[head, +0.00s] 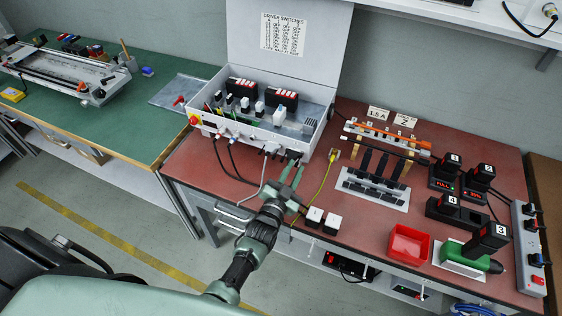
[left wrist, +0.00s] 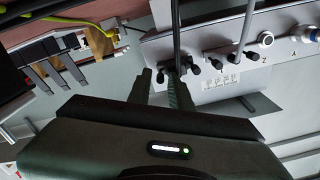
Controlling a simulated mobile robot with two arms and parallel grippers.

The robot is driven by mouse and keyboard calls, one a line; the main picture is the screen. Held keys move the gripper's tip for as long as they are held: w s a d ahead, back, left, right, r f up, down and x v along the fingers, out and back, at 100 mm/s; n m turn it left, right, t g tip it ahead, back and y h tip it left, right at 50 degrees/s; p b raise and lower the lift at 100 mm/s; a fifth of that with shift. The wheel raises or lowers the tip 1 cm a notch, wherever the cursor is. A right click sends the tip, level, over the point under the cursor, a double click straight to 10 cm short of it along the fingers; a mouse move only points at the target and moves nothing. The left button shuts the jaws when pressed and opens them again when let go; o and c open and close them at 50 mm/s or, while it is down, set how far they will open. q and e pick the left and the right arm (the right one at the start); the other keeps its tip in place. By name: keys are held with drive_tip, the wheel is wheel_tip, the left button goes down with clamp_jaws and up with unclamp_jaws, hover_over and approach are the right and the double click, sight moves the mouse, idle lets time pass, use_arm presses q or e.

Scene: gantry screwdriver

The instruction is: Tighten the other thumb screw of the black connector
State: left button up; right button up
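The black connector (left wrist: 178,66) is on the front panel of the control box (head: 226,132), with a dark cable leaving it. One black thumb screw (left wrist: 195,69) shows on its right side in the left wrist view. The other thumb screw (left wrist: 160,76) shows between my left fingertips. My left gripper (head: 291,170) points at the panel; it also shows in the left wrist view (left wrist: 161,82). Its fingers stand apart on either side of that screw, and I see no clear contact. My right gripper is out of view.
A grey-cabled connector (left wrist: 234,58) with black thumb screws sits beside the black one.

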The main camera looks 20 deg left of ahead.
use_arm(q)
drive_tip(key=n, duration=0.6)
drive_tip(key=shift+n, duration=0.4)
drive_tip(key=n, duration=0.3)
drive_tip(key=n+b, duration=0.1)
drive_tip(key=n, duration=0.2)
drive_tip(key=shift+f+n, duration=0.15)
drive_tip(key=shift+n, duration=0.25)
drive_tip(key=n+b, duration=0.1)
drive_tip(key=n, duration=0.5)
drive_tip(key=shift+b, duration=0.4)
drive_tip(key=n+b, duration=0.1)
drive_tip(key=n, duration=0.2)
drive_tip(key=n+b, duration=0.2)
drive_tip(key=n, duration=0.1)
drive_tip(key=shift+f+n, duration=0.2)
drive_tip(key=shift+n, duration=0.1)
drive_tip(key=shift+r+n+b, duration=0.1)
drive_tip(key=shift+n+b, duration=0.4)
drive_tip(key=shift+n, duration=0.4)
drive_tip(key=shift+r+n, duration=0.25)
drive_tip(key=shift+n, duration=0.25)
clamp_jaws()
